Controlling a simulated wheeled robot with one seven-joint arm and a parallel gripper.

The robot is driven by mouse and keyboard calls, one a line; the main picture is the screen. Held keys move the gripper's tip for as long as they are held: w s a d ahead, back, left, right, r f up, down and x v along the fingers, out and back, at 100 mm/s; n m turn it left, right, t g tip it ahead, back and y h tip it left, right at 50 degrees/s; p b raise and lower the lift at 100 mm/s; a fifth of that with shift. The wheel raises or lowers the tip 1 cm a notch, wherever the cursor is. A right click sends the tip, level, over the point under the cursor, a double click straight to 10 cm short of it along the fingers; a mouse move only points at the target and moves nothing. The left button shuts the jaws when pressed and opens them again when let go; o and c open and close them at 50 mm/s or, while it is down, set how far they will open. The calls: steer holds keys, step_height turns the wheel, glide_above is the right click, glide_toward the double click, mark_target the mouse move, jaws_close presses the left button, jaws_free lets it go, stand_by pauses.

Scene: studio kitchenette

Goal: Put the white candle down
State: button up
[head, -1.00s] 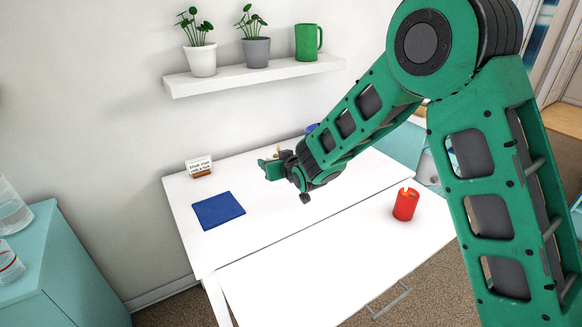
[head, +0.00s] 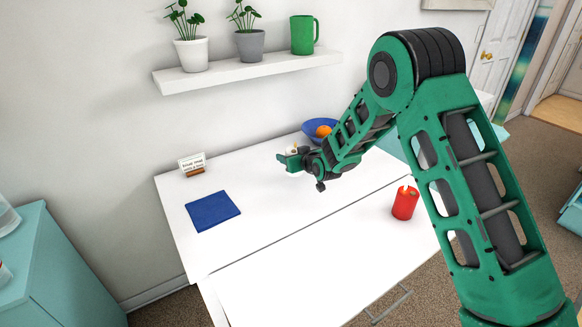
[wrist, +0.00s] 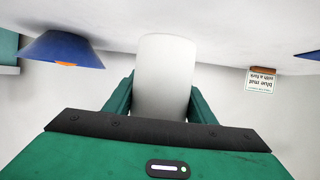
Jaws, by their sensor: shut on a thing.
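The white candle (wrist: 163,75) stands between the two fingers of my gripper (wrist: 160,100) in the wrist view, and the gripper is shut on it. In the head view my gripper (head: 291,160) is over the back part of the white table (head: 300,230), left of the blue bowl. Only a small part of the candle (head: 293,149) shows there, behind the gripper. I cannot tell whether its base touches the table.
A blue mat (head: 213,210) lies at the left, with a small sign (head: 192,164) behind it. A blue bowl (head: 318,129) holds an orange fruit (head: 323,131). A red candle (head: 405,203) stands at the right. The table between mat and red candle is clear.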

steer(key=shift+w+f, duration=0.1)
steer(key=shift+f, duration=1.95)
steer(key=o, duration=1.2)
steer(key=shift+d, duration=0.1)
steer(key=v, duration=1.2)
steer(key=shift+r, duration=0.1)
